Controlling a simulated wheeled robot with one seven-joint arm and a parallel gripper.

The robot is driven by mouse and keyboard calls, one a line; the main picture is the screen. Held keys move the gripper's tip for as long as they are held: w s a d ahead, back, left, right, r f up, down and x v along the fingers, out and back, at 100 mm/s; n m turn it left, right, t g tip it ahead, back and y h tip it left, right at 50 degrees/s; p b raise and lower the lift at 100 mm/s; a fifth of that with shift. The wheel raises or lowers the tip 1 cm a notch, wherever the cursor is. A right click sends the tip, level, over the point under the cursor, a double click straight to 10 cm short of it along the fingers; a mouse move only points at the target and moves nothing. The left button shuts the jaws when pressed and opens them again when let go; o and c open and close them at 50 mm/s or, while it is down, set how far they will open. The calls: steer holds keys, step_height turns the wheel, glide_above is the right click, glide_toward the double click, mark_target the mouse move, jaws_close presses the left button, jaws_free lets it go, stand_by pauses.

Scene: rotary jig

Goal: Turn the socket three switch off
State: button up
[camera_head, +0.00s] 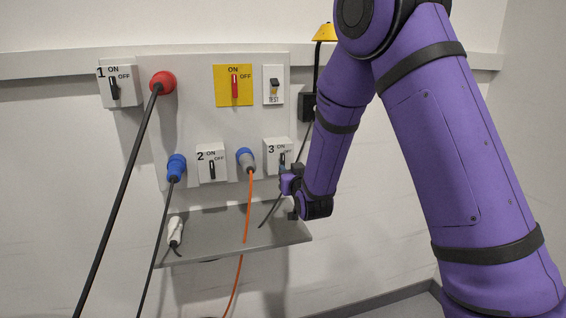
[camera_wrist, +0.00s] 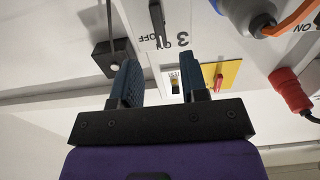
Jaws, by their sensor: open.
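The socket three switch (camera_head: 279,150) is a white box marked 3, ON and OFF on the panel's lower right. Its black handle (camera_wrist: 157,20) shows at the top of the wrist view, where the labels are upside down. The handle looks about upright, lengthwise along the box; its exact setting is hard to read. My gripper (camera_head: 288,184) is just below and beside this box in the head view, partly hiding its lower edge. In the wrist view my gripper (camera_wrist: 160,78) has two blue-grey fingers spread with nothing between them. The handle lies beyond the fingertips, apparently not touched.
A grey-blue plug (camera_head: 246,159) with an orange cable sits left of switch three. Switch two (camera_head: 211,164), switch one (camera_head: 119,86), a red main switch (camera_head: 235,87) and a red plug (camera_head: 163,82) share the panel. A grey shelf (camera_head: 215,237) juts out below.

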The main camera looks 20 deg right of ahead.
mark_target(283, 161)
steer(key=w, duration=0.8)
jaws_close()
